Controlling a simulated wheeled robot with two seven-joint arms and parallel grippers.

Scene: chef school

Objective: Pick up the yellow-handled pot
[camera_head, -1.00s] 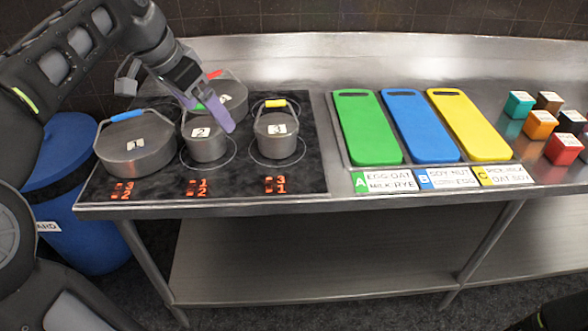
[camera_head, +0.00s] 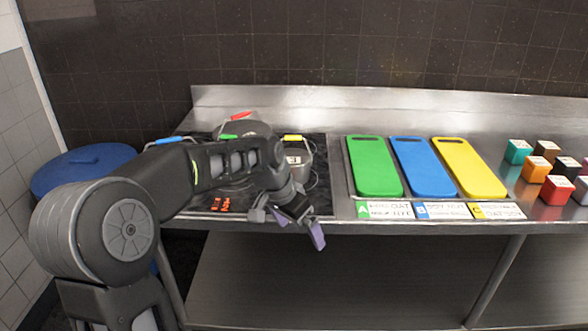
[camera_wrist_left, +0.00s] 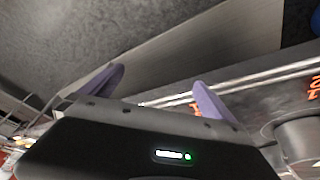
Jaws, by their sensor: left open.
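The yellow-handled pot (camera_head: 303,158) is a grey lidded pot on the black cooktop in the head view. Its yellow handle (camera_head: 293,138) is on top, and my left arm partly covers its body. My left gripper (camera_head: 302,228) is open and empty in front of the cooktop's front edge, below and nearer than the pot. In the left wrist view my two purple fingers (camera_wrist_left: 158,92) are spread with nothing between them. A grey pot (camera_wrist_left: 302,138) shows at the right edge there; I cannot tell which one. My right gripper is not in view.
Pots with red (camera_head: 244,116), green (camera_head: 227,136) and blue (camera_head: 163,141) handles are behind my left arm. Green (camera_head: 375,170), blue (camera_head: 424,170) and yellow (camera_head: 470,172) boards lie right of the cooktop. A blue bin (camera_head: 75,165) stands left.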

